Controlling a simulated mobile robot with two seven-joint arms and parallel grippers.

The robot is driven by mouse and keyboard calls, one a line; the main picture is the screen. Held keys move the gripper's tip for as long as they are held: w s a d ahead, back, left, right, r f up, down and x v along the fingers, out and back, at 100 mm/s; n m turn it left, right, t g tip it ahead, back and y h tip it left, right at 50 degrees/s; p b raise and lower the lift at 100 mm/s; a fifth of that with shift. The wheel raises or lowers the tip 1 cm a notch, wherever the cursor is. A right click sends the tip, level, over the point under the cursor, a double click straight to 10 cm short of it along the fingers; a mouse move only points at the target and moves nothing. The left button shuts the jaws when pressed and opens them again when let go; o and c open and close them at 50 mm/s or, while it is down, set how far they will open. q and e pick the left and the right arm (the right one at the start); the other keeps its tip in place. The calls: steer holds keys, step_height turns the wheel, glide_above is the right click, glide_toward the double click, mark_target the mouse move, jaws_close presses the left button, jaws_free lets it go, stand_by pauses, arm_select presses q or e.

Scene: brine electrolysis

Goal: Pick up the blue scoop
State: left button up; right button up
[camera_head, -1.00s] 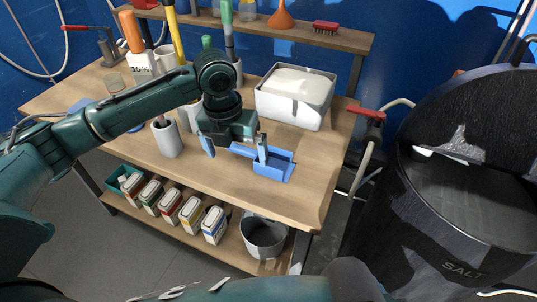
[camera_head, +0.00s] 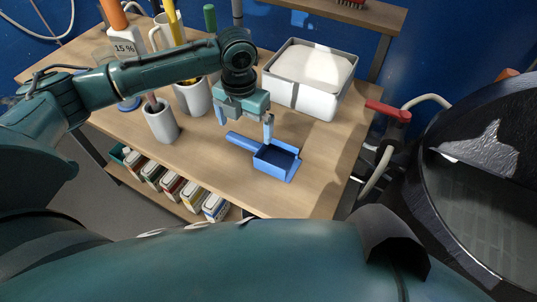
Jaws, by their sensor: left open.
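The blue scoop (camera_head: 283,174) lies on the wooden workbench (camera_head: 212,160), near its front right part. Its square pan is at the right and its handle (camera_head: 241,141) points up and to the left. One finger shows left of the handle, the other near where the handle meets the pan. I cannot tell whether a finger touches the scoop. No hold on it shows. My right gripper does not show.
A white bin of white material (camera_head: 295,98) stands behind the scoop. Grey cups (camera_head: 161,123) with tools stand to the left. A red-handled valve (camera_head: 388,111) and a dark drum (camera_head: 465,215) are to the right. Cartons (camera_head: 170,186) fill the lower shelf. Bench around the scoop's right is clear.

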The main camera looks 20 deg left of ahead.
mark_target(244, 140)
arm_select(q)
steer(key=shift+s+a+f, duration=0.15)
steer(key=shift+f, duration=2.6)
steer(key=shift+c, duration=0.2)
steer(key=c, duration=0.7)
